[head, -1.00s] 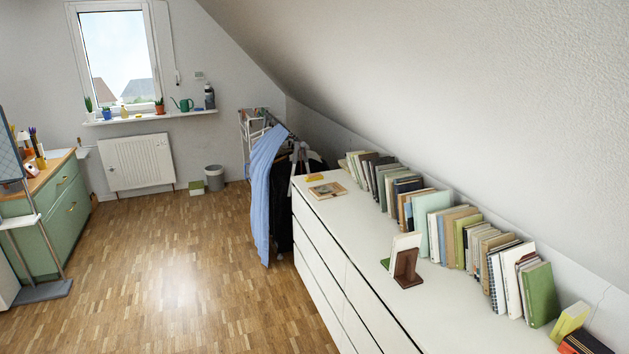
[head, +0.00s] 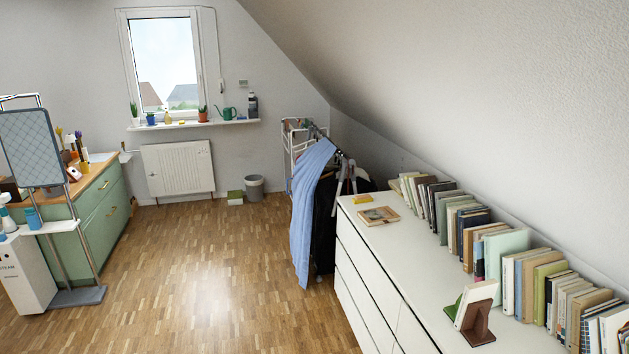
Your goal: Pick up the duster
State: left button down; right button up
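I cannot make out a duster for certain in the head view. A small yellow item (head: 363,198) lies at the far end of the white dresser (head: 432,285), too small to identify. Several slim upright items (head: 75,143) stand on the green cabinet (head: 100,217) at the left, also too small to name. Neither of my grippers is in view.
A tall stand with a grey panel (head: 32,148) and a heavy foot (head: 76,297) stands at the left. A clothes rack with a blue cloth (head: 310,205) is beyond the dresser. Books (head: 500,262) line the dresser's wall side. The wooden floor (head: 215,270) between is clear.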

aim_at(366, 198)
jog(key=i+j+u, duration=0.1)
jog(key=i+u, duration=0.35)
jog(key=i, duration=1.4)
